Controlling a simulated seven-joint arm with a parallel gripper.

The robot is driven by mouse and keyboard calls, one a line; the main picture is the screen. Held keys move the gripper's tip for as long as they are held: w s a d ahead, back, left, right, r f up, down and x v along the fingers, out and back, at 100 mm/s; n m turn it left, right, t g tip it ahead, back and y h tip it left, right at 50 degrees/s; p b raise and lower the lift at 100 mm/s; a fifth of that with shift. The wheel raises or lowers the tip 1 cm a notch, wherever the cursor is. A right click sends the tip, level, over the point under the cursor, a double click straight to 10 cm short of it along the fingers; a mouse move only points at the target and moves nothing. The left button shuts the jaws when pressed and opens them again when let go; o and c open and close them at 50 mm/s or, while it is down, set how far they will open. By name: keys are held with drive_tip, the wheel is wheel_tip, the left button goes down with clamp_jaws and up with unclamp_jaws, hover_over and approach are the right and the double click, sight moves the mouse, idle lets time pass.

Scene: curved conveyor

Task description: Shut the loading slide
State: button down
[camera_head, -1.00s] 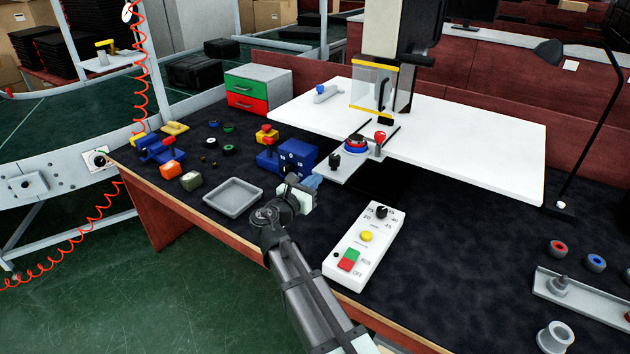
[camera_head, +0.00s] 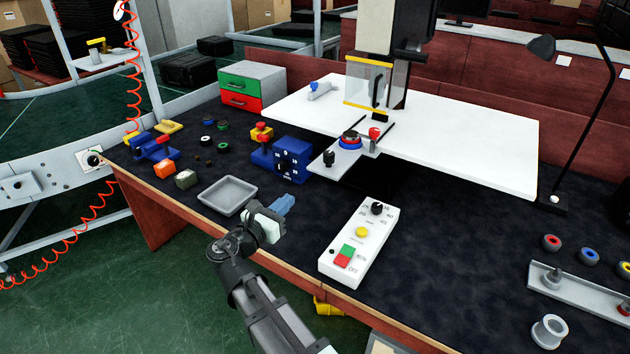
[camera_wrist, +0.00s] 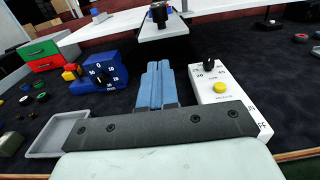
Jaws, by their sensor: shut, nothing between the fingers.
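The loading slide (camera_head: 339,172) is a pale grey plate that sticks out toward me from the white machine table (camera_head: 470,150). A black knob (camera_head: 328,158) stands near its front end. A blue and red round part (camera_head: 350,140) sits further back on it. In the wrist view, the slide (camera_wrist: 165,29) and its knob (camera_wrist: 159,14) are at the top, straight beyond my fingers. My gripper (camera_head: 286,203) is in front of the slide, to its lower left, apart from it. Its blue fingers (camera_wrist: 155,82) are together and empty.
A blue dial block (camera_head: 293,158) stands left of the slide. A white control box (camera_head: 360,243) lies to the right of my gripper, and a grey tray (camera_head: 228,195) to its left. Dark mat between my gripper and the slide is clear.

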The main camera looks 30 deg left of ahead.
drive_tip(key=w+d+r+m+g+h, duration=0.2)
drive_tip(key=w+d+r+m, duration=0.2)
drive_tip(key=w+d+r, duration=0.45)
drive_tip(key=w+d+r+m+g+h, duration=0.25)
drive_tip(key=w+d+r, duration=0.35)
drive_tip(key=w, duration=0.6)
drive_tip(key=n+g+y, duration=0.5)
drive_tip(key=n, duration=0.2)
approach(365, 155)
drive_tip(key=shift+t, duration=0.25)
drive_tip(key=f, duration=0.5)
drive_tip(key=shift+d+f, duration=0.35)
drive_tip(key=shift+d, duration=0.05)
drive_tip(key=shift+w+r, duration=0.1)
drive_tip(key=shift+w, duration=1.8)
